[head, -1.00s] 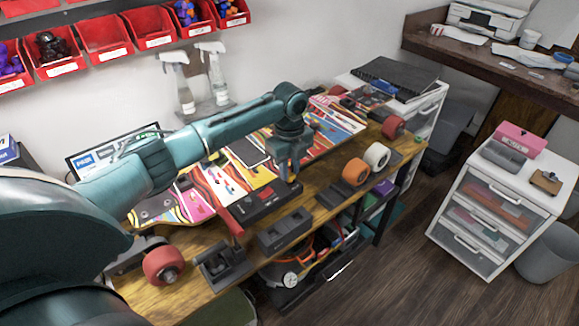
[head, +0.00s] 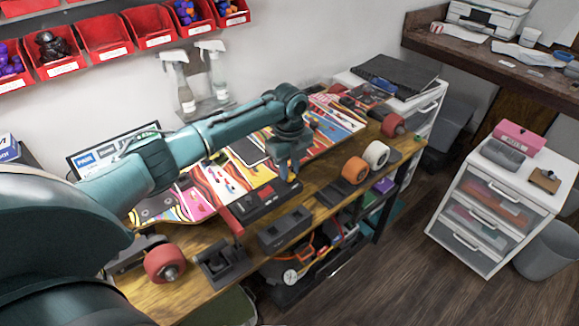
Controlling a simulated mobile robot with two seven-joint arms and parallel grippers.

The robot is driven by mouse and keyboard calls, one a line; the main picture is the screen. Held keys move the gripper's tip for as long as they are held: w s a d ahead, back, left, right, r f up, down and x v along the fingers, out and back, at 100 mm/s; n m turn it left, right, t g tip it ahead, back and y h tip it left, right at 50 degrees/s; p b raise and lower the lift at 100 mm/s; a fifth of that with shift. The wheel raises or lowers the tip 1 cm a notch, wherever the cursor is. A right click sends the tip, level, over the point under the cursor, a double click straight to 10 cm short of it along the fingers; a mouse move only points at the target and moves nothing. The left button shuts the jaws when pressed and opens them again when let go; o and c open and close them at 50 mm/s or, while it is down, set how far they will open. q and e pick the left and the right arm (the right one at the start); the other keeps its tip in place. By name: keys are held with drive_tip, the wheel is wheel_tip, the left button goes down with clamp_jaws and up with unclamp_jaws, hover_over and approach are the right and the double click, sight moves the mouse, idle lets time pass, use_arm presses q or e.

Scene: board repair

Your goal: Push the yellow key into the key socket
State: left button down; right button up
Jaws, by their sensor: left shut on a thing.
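My left gripper (head: 289,173) points down over the far right end of a black unit with red markings (head: 262,203) on the workbench. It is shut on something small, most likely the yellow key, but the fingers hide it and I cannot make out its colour. The key socket cannot be told apart at this size; it may be on the black unit under my fingertips. I cannot tell how deep the key sits. My right gripper is not in view.
A colourful skateboard deck (head: 199,201) lies along the wooden bench (head: 204,291). Red (head: 165,264), orange (head: 355,170) and white (head: 376,154) wheels and dark holders (head: 285,229) stand along the front edge. Spray bottles (head: 178,80) hang behind.

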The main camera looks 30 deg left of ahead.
use_arm(q)
drive_tip(key=shift+f, duration=0.5)
idle(0.5)
drive_tip(key=c, duration=0.9)
unclamp_jaws()
drive_tip(key=shift+r, duration=0.2)
drive_tip(key=shift+r+p, duration=0.65)
drive_tip(key=shift+p, duration=0.25)
drive_tip(key=shift+r, duration=3.7)
